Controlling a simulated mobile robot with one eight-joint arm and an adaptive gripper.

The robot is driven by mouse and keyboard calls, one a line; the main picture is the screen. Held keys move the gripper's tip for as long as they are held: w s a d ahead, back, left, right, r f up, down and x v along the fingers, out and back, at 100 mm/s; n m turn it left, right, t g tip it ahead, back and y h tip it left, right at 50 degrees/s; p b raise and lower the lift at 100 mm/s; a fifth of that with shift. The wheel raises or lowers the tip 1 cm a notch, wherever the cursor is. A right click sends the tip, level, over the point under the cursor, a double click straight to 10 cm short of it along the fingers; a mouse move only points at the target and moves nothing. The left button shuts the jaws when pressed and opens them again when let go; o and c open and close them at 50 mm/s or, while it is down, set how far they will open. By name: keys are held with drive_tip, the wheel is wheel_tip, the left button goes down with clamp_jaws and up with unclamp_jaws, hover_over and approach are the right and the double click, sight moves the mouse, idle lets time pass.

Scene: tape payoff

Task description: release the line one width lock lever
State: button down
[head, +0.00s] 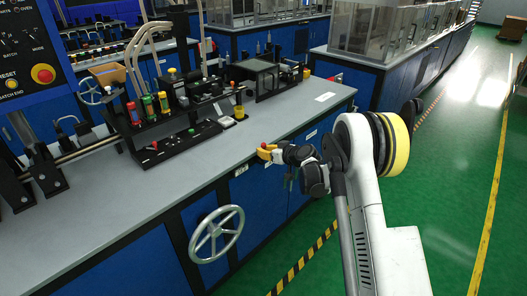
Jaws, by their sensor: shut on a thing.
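My gripper (269,153) is at the front edge of the grey bench, right of the picture's middle. Its yellow fingers are shut on the width lock lever, whose small red end (263,146) shows at the fingertips. The rest of the lever is hidden by the fingers, and its angle cannot be told.
A grey handwheel (217,234) stands out from the blue cabinet front, below left of my gripper. Coloured bottles (148,105) and black fixtures stand on the bench behind. A control panel (30,50) fills the upper left. Green floor is open at right.

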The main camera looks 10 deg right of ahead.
drive_tip(key=shift+f, duration=0.1)
drive_tip(key=c, duration=1.5)
unclamp_jaws()
drive_tip(key=shift+s, duration=0.15)
drive_tip(key=v, duration=1.2)
